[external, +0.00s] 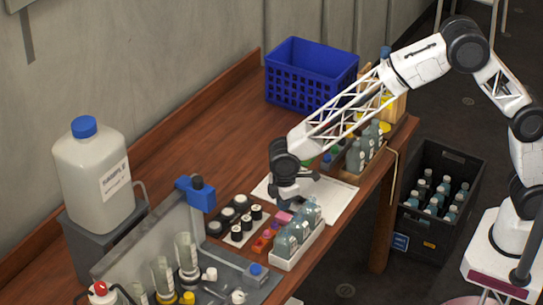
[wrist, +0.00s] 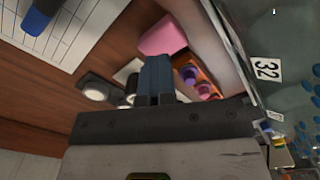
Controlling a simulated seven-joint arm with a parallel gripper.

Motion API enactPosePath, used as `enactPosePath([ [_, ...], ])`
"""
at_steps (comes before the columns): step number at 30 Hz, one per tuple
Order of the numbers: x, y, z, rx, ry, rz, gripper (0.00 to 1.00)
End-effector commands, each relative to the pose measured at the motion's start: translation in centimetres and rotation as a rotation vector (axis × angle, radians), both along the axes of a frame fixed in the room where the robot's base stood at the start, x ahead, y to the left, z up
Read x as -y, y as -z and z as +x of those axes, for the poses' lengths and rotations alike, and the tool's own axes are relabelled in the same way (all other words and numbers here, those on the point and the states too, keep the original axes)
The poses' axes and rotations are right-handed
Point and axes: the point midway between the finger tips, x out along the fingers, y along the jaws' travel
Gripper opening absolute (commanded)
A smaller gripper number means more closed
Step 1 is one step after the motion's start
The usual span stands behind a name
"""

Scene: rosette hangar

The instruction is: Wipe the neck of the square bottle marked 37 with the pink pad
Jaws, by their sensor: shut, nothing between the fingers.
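The pink pad (external: 284,217) lies on the table beside the white tray of square bottles. In the wrist view the pink pad (wrist: 162,37) is just beyond my fingertips. My gripper (external: 287,200) is pointed down, low over the table near the pad and tray; its fingers (wrist: 155,72) are shut together with nothing between them. Several grey-green square bottles (external: 286,244) stand in the white tray (external: 292,262). A label reading 32 (wrist: 266,69) shows at the right of the wrist view. I cannot make out a 37 on any bottle.
Orange and purple small items (wrist: 198,80) and black-and-white round pieces (external: 240,226) lie close to the pad. A wooden crate of bottles (external: 351,172), a blue basket (external: 305,79) and a metal fixture (external: 150,245) stand around.

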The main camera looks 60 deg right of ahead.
Motion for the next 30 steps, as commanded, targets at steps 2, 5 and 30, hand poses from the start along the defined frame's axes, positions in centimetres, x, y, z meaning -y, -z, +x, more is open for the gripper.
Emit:
enactPosePath([
  [2,0.0,-0.02,0.01,0.0,0.0,0.0,0.0],
  [5,0.0,-0.03,0.01,0.001,0.0,0.001,0.02],
  [30,-0.02,-0.13,0.03,0.001,0.0,0.0,0.51],
])
